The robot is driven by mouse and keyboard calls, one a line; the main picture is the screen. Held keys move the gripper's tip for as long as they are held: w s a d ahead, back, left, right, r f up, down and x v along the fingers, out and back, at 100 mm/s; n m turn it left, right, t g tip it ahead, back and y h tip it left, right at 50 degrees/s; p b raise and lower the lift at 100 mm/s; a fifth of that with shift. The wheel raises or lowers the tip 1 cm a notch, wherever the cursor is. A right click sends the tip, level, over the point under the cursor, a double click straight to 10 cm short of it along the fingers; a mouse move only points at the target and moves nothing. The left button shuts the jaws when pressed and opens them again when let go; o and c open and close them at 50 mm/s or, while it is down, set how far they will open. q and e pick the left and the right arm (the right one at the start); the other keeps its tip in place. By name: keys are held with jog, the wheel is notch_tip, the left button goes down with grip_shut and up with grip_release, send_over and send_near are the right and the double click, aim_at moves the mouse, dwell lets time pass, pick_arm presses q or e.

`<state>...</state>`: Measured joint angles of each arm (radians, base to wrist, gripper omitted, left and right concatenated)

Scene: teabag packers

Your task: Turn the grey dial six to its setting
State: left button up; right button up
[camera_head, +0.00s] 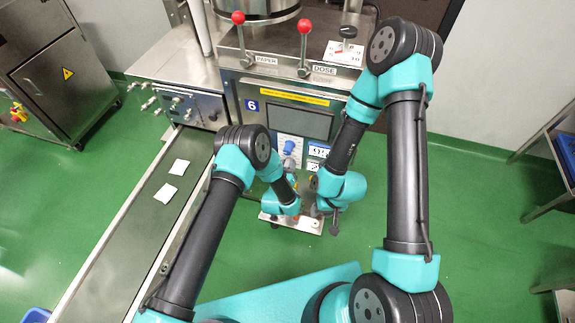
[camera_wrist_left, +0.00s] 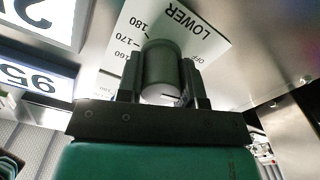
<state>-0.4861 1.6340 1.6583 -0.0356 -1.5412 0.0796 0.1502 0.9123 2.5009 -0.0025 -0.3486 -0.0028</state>
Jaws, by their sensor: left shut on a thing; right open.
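The grey dial (camera_wrist_left: 161,66) stands upright between my left gripper's fingers (camera_wrist_left: 160,84) in the left wrist view. The fingers touch it on both sides, and the gripper is shut on it. Behind it is a white scale plate (camera_wrist_left: 198,35) marked LOWER, seen upside down, with 160, 170 and 180 readable. In the head view my left gripper (camera_head: 289,166) is at the front panel of machine 6, and the dial is too small or covered to make out. My right gripper (camera_head: 317,205) hangs lower, at the machine's foot, open and apart from the dial; its fingers are hard to see.
Red-knobbed levers PAPER (camera_head: 238,18) and DOSE (camera_head: 305,26) stand on top. A conveyor (camera_head: 125,238) with teabags (camera_head: 165,193) runs at left.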

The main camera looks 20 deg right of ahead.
pick_arm(q)
jog(key=m, duration=0.5)
jog(key=shift+d+m, duration=0.1)
jog(key=shift+m, duration=0.2)
jog(key=m, duration=0.4)
jog(key=shift+s+m, duration=0.1)
jog(key=shift+m, duration=0.2)
jog(key=m, duration=0.4)
jog(key=shift+d, duration=0.1)
jog(key=m, duration=0.5)
jog(key=shift+f, duration=0.1)
jog(key=o, duration=0.9)
